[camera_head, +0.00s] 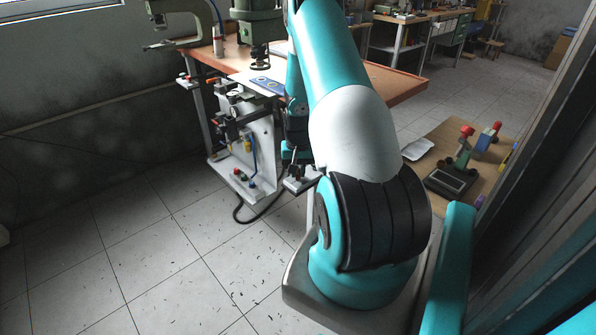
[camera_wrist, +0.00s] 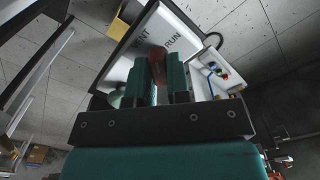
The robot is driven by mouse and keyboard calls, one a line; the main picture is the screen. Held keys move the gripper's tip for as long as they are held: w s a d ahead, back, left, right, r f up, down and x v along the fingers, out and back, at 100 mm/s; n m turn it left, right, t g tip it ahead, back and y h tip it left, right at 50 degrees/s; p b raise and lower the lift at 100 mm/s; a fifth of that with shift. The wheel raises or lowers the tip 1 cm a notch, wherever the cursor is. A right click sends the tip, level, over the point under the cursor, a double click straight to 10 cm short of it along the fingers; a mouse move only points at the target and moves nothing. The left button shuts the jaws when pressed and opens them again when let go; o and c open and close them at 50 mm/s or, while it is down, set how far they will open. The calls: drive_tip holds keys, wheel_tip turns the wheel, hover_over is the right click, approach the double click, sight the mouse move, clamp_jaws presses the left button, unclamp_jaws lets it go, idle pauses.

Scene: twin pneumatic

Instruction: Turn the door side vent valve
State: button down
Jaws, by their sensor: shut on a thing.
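The vent valve's dark red handle (camera_wrist: 157,62) shows in the wrist view between the two fingers of my gripper (camera_wrist: 158,75). The gripper is shut on the handle. Behind it is a white panel (camera_wrist: 183,22) marked VENT on the left and RUN on the right. The handle stands between the two words, but its exact angle is hard to tell. In the head view my gripper (camera_head: 297,158) is low beside the white pneumatic stand, partly behind my arm; the handle is hidden there.
The white stand (camera_head: 262,150) with gauges, hoses and coloured buttons is left of my gripper, under a wooden bench (camera_head: 235,55). A black hose (camera_head: 247,215) lies on the floor. A low wooden table (camera_head: 425,150) stands to the right. The tiled floor at left is clear.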

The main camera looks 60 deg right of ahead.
drive_tip(key=n, duration=0.3)
drive_tip(key=shift+n, duration=2.3)
drive_tip(key=shift+d, duration=0.1)
drive_tip(key=c, duration=1.1)
unclamp_jaws()
wheel_tip(320, 180, up, 18)
drive_tip(key=shift+f+b, duration=0.25)
drive_tip(key=shift+b, duration=0.4)
